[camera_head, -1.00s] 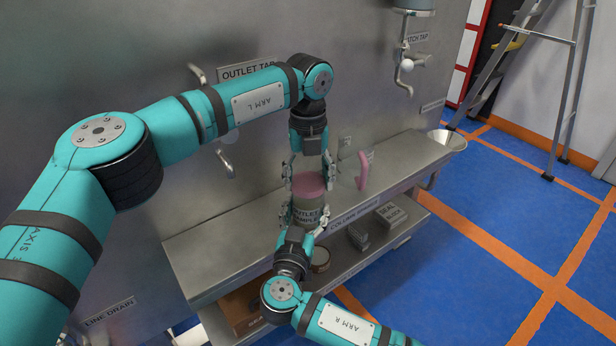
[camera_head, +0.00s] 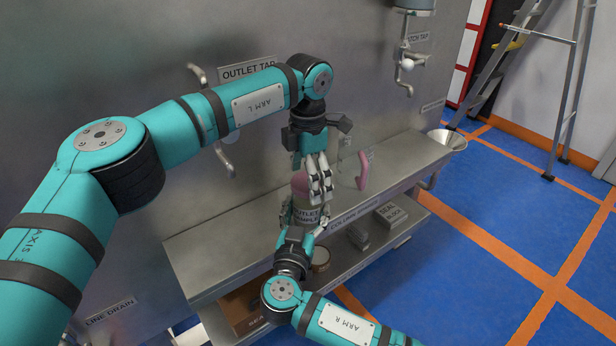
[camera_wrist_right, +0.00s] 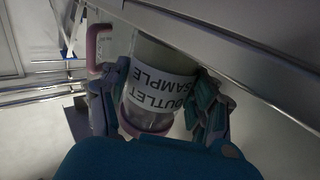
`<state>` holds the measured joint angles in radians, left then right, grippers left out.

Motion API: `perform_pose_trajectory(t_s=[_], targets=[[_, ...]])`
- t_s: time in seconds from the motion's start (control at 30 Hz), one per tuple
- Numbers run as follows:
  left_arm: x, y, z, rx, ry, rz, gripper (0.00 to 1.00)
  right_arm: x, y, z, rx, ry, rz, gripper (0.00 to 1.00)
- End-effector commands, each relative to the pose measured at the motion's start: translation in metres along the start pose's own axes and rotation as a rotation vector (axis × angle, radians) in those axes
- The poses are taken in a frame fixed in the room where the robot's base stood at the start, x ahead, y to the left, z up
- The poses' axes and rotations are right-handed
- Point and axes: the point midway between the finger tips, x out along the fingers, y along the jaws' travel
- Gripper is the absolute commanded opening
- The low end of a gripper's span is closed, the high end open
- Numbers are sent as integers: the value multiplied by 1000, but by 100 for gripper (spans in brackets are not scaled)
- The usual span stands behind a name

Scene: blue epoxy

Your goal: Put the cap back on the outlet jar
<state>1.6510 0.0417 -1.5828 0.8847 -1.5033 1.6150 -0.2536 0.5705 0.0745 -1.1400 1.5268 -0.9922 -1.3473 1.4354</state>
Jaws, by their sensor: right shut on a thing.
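My right gripper (camera_head: 303,222) is shut on the jar from the front, with a finger on each side. The pink cap (camera_head: 299,184) shows at the jar's top; whether it is seated or threaded I cannot tell. My left gripper (camera_head: 320,190) points down from above, its fingers in front of the cap's right part. They hide that part, and whether they grip it is unclear.
A curved pink handle (camera_head: 363,171) stands on the shelf (camera_head: 410,158) just right of my left gripper. The outlet tap (camera_head: 225,160) is on the steel wall to the left. A lower shelf holds boxes (camera_head: 390,214).

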Motion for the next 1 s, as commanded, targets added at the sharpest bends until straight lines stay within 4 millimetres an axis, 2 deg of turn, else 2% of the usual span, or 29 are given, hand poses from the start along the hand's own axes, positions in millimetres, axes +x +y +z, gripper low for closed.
perform_pose_trajectory(t_s=[0.23, 0.33, 0.47, 0.8, 1.0], targets=[[-1, 0, 0, 0, -1, 0, 91, 0, 0, 0, -1, 0, 0, 0], [-9, 0, 1, 0, -3, 1, 91, 0, 0, 0, -1, 0, 0, 0], [-30, 0, 1, -1, -4, 2, 91, 0, 0, 0, -1, 0, 0, 0], [-99, 0, 1, -1, -2, 2, 91, 0, 0, 0, -1, 0, -1, 0], [-118, 0, 0, -1, -1, 0, 91, 0, 0, 0, -1, 0, -1, 0]])
